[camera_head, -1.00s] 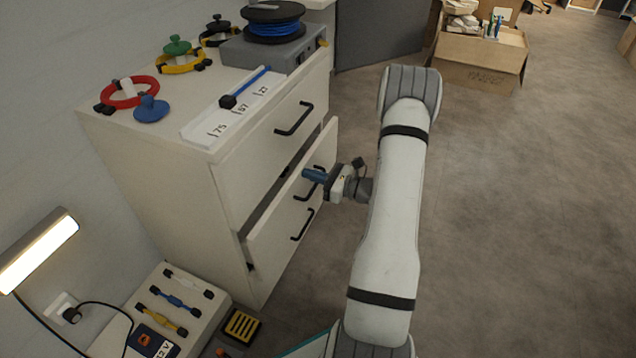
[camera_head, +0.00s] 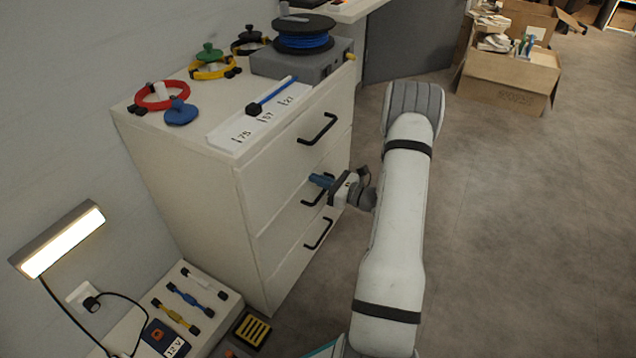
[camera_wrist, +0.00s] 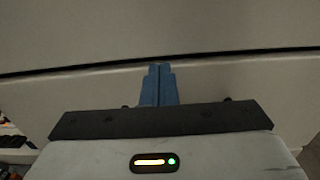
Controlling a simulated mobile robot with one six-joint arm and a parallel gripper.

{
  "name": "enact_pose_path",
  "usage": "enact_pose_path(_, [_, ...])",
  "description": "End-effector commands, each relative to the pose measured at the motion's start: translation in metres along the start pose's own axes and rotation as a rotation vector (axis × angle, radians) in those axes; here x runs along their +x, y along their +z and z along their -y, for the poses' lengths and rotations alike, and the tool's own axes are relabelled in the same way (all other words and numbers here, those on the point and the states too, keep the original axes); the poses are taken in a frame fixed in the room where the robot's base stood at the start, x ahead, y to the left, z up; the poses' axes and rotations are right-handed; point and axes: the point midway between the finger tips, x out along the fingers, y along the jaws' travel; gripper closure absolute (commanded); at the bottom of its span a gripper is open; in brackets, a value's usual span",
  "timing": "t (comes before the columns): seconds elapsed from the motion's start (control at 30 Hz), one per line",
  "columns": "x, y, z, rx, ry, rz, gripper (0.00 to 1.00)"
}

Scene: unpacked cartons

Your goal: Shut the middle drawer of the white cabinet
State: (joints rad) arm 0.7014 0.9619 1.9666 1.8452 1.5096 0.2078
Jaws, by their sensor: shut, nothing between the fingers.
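The white cabinet (camera_head: 190,180) stands against the wall with three drawers, each with a black handle. The middle drawer (camera_head: 275,220) looks flush with the drawers above and below it. My gripper (camera_head: 318,181) is at the middle drawer's front, just above its handle (camera_head: 312,198), with its blue fingers shut and empty. In the wrist view the shut blue fingers (camera_wrist: 159,82) point at the drawer front (camera_wrist: 230,85), just below the dark gap under the top drawer (camera_wrist: 150,35). I cannot tell whether the fingertips touch the front.
On the cabinet top are a cable reel (camera_head: 303,35), a grey box (camera_head: 275,62), coloured rings and a labelled white strip (camera_head: 255,125). A lit lamp (camera_head: 60,240) and a tool tray (camera_head: 225,305) are at lower left.

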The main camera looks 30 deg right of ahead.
Motion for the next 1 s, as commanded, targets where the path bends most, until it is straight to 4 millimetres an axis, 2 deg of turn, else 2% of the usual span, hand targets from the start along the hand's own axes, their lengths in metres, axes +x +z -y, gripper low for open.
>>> enact_pose_path(0.03, [0.007,0.002,-0.004,-0.005,0.017,0.004,1.0])
enact_pose_path(0.17, [0.006,0.003,-0.002,-0.006,0.015,0.005,1.0])
enact_pose_path(0.37, [-0.009,0.003,0.0,-0.004,0.012,0.005,1.0])
enact_pose_path(0.47, [-0.025,0.003,0.004,-0.002,0.007,0.005,1.0])
enact_pose_path(0.6, [-0.06,0.006,0.006,0.002,-0.001,0.005,1.0])
enact_pose_path(0.8, [-0.102,0.004,0.006,0.002,0.003,0.005,1.0])
enact_pose_path(1.0, [-0.125,0.003,0.005,0.0,0.007,0.005,1.0])
